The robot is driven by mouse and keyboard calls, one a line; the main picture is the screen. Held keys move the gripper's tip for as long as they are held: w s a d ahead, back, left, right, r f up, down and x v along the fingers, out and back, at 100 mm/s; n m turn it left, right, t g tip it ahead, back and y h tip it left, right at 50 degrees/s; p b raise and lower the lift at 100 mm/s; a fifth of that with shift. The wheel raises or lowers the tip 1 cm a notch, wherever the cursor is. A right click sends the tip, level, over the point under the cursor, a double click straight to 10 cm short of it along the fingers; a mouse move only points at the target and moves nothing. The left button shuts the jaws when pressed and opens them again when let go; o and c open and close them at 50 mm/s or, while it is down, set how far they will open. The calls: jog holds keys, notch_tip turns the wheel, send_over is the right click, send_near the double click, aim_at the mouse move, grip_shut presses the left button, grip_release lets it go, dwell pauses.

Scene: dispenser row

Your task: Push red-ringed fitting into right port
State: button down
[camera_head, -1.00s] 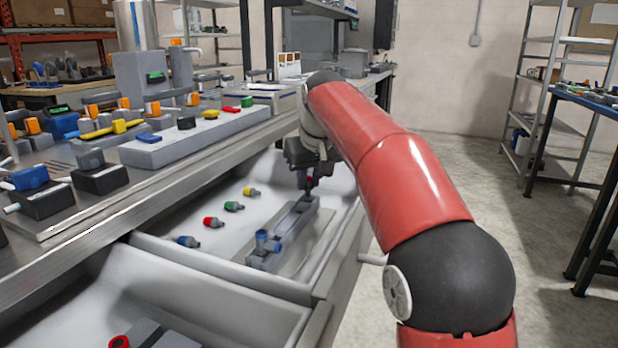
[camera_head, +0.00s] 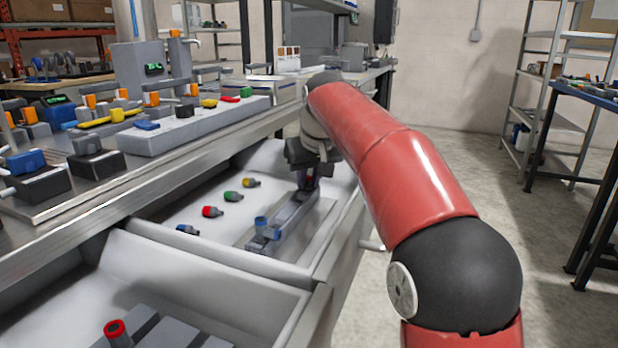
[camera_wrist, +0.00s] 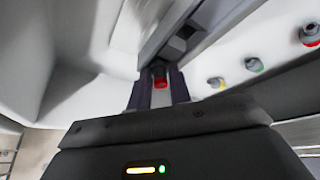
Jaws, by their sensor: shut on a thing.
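My gripper (camera_head: 308,184) is shut on a small fitting with a red part, which shows between the fingers. The red part of the held fitting (camera_wrist: 160,79) also shows in the wrist view between my fingertips (camera_wrist: 160,92). A long grey block (camera_head: 287,216) lies in the tray below my gripper, and my gripper is at its far end. In the wrist view the grey block (camera_wrist: 205,18) has a dark square recess (camera_wrist: 184,38) just beyond the fitting. The right port is not clearly seen, and I cannot tell whether the fitting is in it.
A blue fitting (camera_head: 261,223) stands on the block's near end. Loose blue (camera_head: 187,230), red (camera_head: 210,211), green (camera_head: 232,196) and yellow (camera_head: 250,182) fittings lie left of the block. A red-topped fitting (camera_head: 116,331) stands in the nearer tray. The bench (camera_head: 150,175) runs along the left.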

jog(key=shift+f, duration=0.8)
jog(key=shift+s+f, duration=0.1)
jog(key=shift+f, duration=0.5)
jog(key=c, duration=1.2)
grip_release()
jog(key=shift+b, duration=0.3)
jog(key=shift+a, duration=0.1)
jog(key=w+p+v, duration=0.1)
jog(key=v, duration=0.9)
jog(key=shift+r+p, duration=0.3)
jog(key=shift+p, duration=0.05)
